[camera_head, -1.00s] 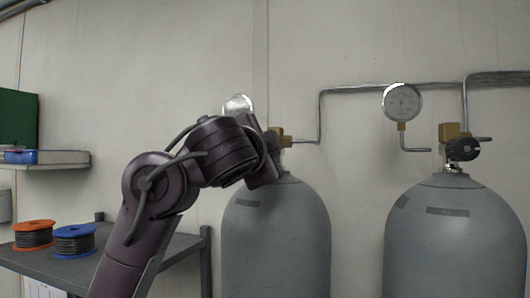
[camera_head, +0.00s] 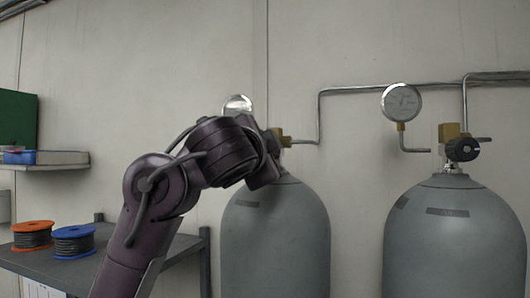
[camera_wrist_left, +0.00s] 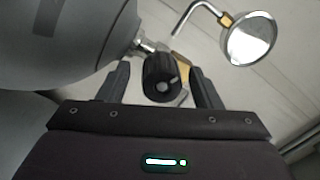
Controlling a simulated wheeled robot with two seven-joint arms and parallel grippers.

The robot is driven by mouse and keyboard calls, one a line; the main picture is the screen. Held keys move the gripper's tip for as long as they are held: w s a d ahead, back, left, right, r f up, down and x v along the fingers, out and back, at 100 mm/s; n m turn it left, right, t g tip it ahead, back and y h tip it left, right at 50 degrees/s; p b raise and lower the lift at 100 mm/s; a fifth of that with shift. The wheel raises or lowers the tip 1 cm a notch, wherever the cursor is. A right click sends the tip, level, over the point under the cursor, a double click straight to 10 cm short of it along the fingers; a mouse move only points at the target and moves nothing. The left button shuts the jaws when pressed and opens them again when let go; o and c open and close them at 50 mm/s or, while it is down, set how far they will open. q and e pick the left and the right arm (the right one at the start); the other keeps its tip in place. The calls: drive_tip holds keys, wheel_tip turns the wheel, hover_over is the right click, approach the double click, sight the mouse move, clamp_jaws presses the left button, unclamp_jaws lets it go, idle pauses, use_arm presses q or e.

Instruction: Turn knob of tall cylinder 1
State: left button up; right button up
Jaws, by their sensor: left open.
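Two tall grey cylinders stand against the wall, a left one (camera_head: 275,240) and a right one (camera_head: 455,240). My left arm reaches to the top of the left cylinder and hides its knob in the head view. In the left wrist view the black knob (camera_wrist_left: 161,77) sits between the two fingers of my left gripper (camera_wrist_left: 160,82), which is open around it with gaps at the sides. The left cylinder (camera_wrist_left: 60,40) fills the upper left there. The right cylinder's black knob (camera_head: 462,149) is in plain view on its brass valve (camera_head: 449,131). My right gripper is not in view.
A round gauge (camera_wrist_left: 250,40) on a bent pipe stands near the left gripper. Another gauge (camera_head: 401,102) hangs beside the right cylinder's valve. Metal piping (camera_head: 400,87) runs along the wall. A shelf (camera_head: 190,245) with an orange spool (camera_head: 33,236) and a blue spool (camera_head: 74,241) stands at the left.

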use_arm(q)
drive_tip(key=shift+s, duration=0.1)
drive_tip(key=b+v, duration=0.3)
drive_tip(key=v, duration=0.4)
drive_tip(key=shift+s, duration=0.3)
drive_tip(key=shift+a, duration=0.15)
